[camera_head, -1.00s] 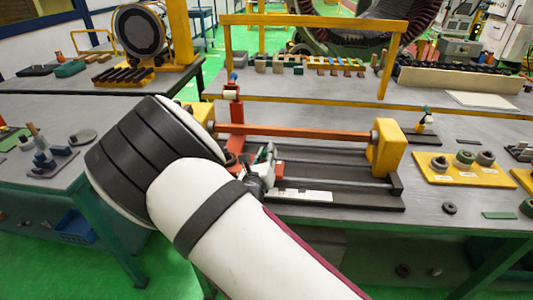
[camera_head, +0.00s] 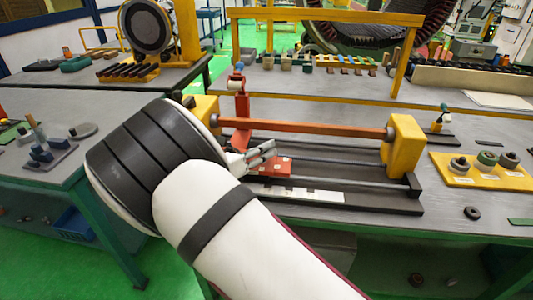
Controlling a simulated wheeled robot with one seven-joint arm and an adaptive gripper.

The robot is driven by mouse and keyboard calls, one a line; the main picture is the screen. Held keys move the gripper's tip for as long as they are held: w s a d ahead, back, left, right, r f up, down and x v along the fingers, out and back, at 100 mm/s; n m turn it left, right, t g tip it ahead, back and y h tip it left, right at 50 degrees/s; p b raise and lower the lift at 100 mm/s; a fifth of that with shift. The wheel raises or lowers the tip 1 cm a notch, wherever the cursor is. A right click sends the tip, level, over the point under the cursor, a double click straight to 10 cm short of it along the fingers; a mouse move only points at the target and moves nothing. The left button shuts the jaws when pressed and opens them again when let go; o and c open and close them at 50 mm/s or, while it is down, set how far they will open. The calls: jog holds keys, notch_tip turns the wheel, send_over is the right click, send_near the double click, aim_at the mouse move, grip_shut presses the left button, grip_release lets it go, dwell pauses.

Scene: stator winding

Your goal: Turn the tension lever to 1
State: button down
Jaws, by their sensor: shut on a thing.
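The winding fixture has a red-orange bar (camera_head: 305,128) between two yellow end blocks, over a dark base (camera_head: 375,203). A red block (camera_head: 292,167) with small pale marks sits low on the base's left half. My gripper (camera_head: 266,152) is at the block's left upper side, its grey fingers pointing right. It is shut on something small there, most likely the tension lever. The fingers and my arm hide the lever, and its setting cannot be read. A red upright (camera_head: 241,100) with a blue tip stands at the fixture's left end.
A white strip with dark marks (camera_head: 310,196) lies along the base's front. A yellow tray (camera_head: 455,180) with several rings is at the right, with a dark ring (camera_head: 472,213) before it. A yellow frame (camera_head: 325,17) stands behind.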

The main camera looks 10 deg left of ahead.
jog(key=shift+a+m+g+h+b, duration=0.2)
jog(key=shift+m+g+h+b, duration=0.1)
jog(key=shift+g+h, duration=0.15)
jog(key=c, duration=1.4)
grip_release()
jog(key=shift+c, duration=0.2)
jog(key=v, duration=1.2)
